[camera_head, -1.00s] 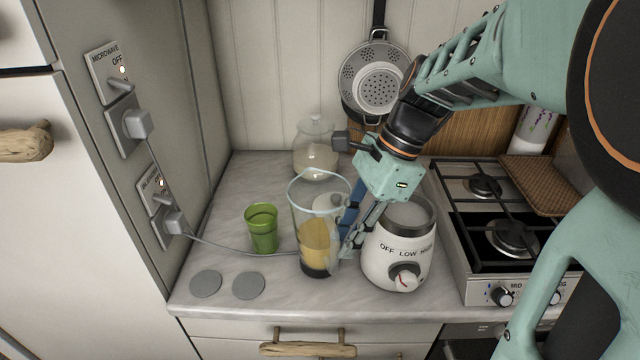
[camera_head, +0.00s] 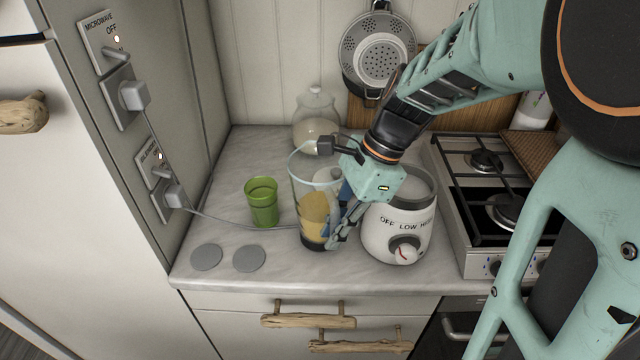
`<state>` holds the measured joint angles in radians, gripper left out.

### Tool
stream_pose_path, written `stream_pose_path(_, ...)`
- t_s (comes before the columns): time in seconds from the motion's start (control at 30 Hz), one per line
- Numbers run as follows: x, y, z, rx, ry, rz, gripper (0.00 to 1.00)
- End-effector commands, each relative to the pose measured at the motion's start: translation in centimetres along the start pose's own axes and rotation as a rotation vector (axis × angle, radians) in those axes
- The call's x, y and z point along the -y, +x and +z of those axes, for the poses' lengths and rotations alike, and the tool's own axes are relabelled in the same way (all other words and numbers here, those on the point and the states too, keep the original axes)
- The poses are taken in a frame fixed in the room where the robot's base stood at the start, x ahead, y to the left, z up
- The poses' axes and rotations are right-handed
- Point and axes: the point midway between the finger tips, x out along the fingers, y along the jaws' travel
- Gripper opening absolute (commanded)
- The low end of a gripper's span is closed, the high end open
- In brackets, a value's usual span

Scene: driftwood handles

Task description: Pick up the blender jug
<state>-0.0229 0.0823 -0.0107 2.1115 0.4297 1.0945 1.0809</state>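The blender jug (camera_head: 303,185) is a clear, tall jug with yellow contents and a dark base. My gripper (camera_head: 338,225) points down at the jug's right side, between the jug and the blender base. One finger shows in front of the jug's lower right. The other finger is mostly hidden, so I cannot tell whether the fingers touch or grip the jug. The jug's handle is not clearly visible.
Two grey discs (camera_head: 206,257) lie at the front left. A glass jar (camera_head: 316,118) stands behind. A gas stove (camera_head: 478,222) is at right. The front-centre marble counter (camera_head: 290,268) is clear.

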Motion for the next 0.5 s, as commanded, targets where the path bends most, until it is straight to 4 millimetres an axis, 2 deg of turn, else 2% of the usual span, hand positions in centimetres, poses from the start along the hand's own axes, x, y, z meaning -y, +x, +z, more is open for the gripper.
stream_pose_path(0.5,0.11,-0.27,0.06,0.000,-0.001,-0.003,0.00)
